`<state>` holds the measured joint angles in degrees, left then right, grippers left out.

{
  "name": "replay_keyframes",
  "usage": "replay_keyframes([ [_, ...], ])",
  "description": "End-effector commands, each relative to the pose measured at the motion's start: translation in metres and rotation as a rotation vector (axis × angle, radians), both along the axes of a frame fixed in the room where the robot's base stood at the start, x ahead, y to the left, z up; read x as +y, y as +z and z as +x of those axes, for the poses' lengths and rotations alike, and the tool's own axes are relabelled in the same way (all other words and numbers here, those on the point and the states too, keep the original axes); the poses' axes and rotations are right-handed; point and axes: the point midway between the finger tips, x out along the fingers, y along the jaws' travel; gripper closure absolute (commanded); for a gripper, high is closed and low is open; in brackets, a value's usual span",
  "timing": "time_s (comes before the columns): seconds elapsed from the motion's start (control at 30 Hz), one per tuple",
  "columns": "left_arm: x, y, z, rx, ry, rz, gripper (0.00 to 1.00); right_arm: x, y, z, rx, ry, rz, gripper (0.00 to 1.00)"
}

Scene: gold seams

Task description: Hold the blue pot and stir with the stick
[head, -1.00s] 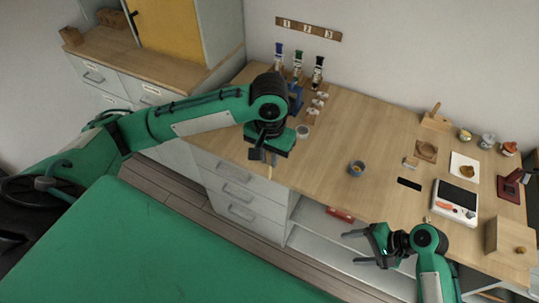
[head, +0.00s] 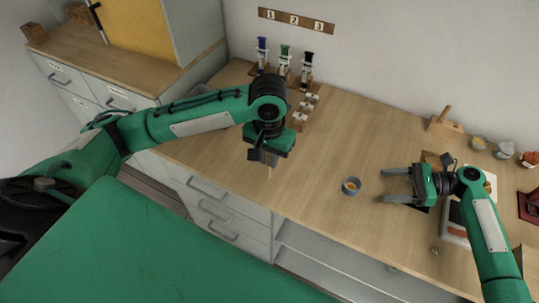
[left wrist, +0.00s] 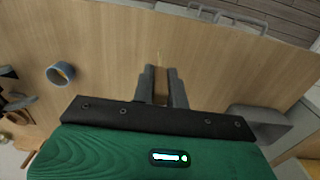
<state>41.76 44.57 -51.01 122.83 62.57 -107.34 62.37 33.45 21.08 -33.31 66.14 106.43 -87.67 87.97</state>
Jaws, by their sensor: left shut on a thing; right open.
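The small blue-grey pot (head: 351,187) stands upright on the wooden table, with yellowish contents. It also shows at the left of the left wrist view (left wrist: 60,74). My left gripper (head: 263,158) is left of the pot and shut on a thin wooden stick (head: 270,173), whose pale tip pokes out below the fingers. The left wrist view shows the stick (left wrist: 160,60) between the closed fingers. My right gripper (head: 388,184) is open and empty, just right of the pot. Its two fingers point left toward the pot and look apart from it.
Bottles on stands (head: 284,62) and small white pieces (head: 305,112) are at the back left. A wooden block with a handle (head: 444,125) and small jars (head: 478,143) are at the back right. The table between stick and pot is clear.

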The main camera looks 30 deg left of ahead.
Motion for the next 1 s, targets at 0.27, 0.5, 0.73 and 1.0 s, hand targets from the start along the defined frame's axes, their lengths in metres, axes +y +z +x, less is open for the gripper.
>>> replay_keyframes([
  [0.27,0.0,-0.006,0.0,0.0,0.0,0.0,1.0,0.022,-0.008,-0.006,0.004,-0.001,0.002,0.34],
  [0.5,0.0,-0.014,0.0,0.0,0.0,0.0,1.0,0.055,-0.019,-0.017,0.004,-0.001,0.003,0.34],
  [0.73,0.0,-0.003,0.0,0.0,0.0,0.0,1.0,0.08,-0.024,-0.024,0.004,-0.001,0.002,0.34],
  [1.0,0.0,-0.001,0.0,0.0,0.0,0.0,1.0,0.09,-0.029,-0.027,0.002,-0.002,0.001,0.34],
])
